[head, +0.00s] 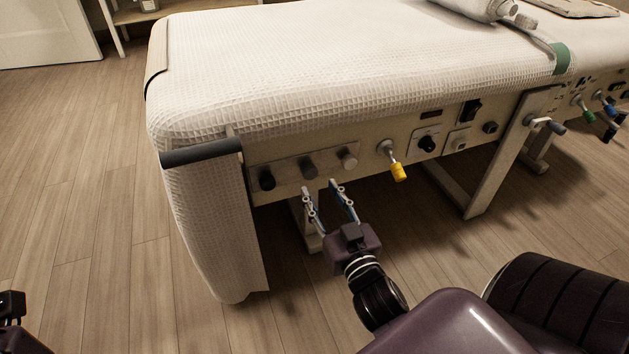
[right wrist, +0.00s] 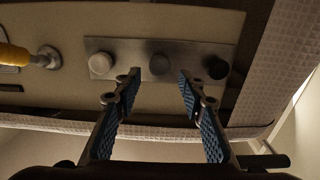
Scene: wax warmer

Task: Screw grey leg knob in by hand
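Three knobs sit in a row on a metal plate on the bed's side panel. In the head view they are a black knob (head: 267,179), a grey knob (head: 308,168) and a whitish knob (head: 347,157). My right gripper (head: 320,187) is open and empty, just below and in front of the grey knob. In the right wrist view the row is reversed, and the grey knob (right wrist: 159,65) lies between and beyond the two open fingertips (right wrist: 159,78), apart from both. Only a dark piece of my left arm or gripper (head: 11,308) shows at the lower left edge; its fingers cannot be made out.
A yellow-handled lever (head: 397,170) sticks out right of the knobs; a black dial (head: 427,144) and switches follow. A dark padded bar (head: 201,153) and hanging white cover (head: 212,230) are to the left. The bed frame leg (head: 500,155) stands right. Floor in front is open.

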